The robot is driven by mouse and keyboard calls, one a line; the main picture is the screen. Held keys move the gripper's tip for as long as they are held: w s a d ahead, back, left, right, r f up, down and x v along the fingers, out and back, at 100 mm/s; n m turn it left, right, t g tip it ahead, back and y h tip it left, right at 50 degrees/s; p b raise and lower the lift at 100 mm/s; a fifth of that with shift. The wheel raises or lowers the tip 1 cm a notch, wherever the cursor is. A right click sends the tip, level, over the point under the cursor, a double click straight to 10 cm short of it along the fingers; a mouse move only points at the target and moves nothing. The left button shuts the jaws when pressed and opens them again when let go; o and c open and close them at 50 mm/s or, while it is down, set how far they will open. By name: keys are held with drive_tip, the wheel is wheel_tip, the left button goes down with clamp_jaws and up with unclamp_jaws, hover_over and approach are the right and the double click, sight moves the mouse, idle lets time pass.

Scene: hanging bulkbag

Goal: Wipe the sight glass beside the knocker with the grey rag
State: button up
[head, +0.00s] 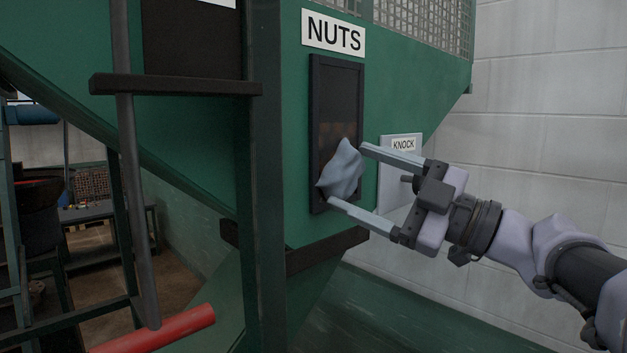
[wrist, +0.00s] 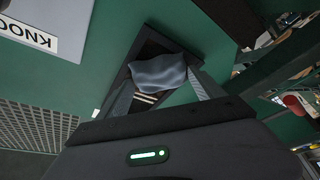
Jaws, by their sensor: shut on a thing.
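The grey rag (head: 341,170) is bunched between the fingertips of my gripper (head: 346,174), which is shut on it. In the head view the rag lies in front of the lower part of the sight glass (head: 338,110), a dark framed window under the NUTS label. Whether the rag touches the glass I cannot tell. In the wrist view the rag (wrist: 158,72) covers the middle of the sight glass frame (wrist: 150,45), and pale stripes show below it. The knocker's white KNOCK plate (head: 402,146) is just right of the glass, partly behind my gripper.
The green hopper (head: 285,200) fills the middle, with a dark ledge (head: 327,250) below the glass. A green post (head: 262,180) and a hanging grey bar (head: 135,200) stand to the left. A red cylinder (head: 155,330) is at lower left. A pale block wall is at right.

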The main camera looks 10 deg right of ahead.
drive_tip(key=shift+w+d+f+b, duration=0.1)
drive_tip(key=shift+w+d+b, duration=0.15)
drive_tip(key=shift+b, duration=0.5)
drive_tip(key=shift+s+a, duration=0.3)
drive_tip(key=shift+a, duration=0.05)
drive_tip(key=shift+s+d, duration=0.3)
drive_tip(key=shift+d, duration=0.05)
drive_tip(key=shift+s+d+b, duration=0.3)
drive_tip(key=shift+s+d, duration=0.4)
drive_tip(key=shift+s, duration=0.25)
drive_tip(key=shift+s+d+b, duration=0.3)
drive_tip(key=shift+s+d, duration=0.35)
drive_tip(key=shift+s, duration=0.3)
drive_tip(key=shift+s+d, duration=0.45)
drive_tip(key=shift+s, duration=0.2)
drive_tip(key=shift+s+d, duration=0.45)
drive_tip(key=shift+s, duration=0.15)
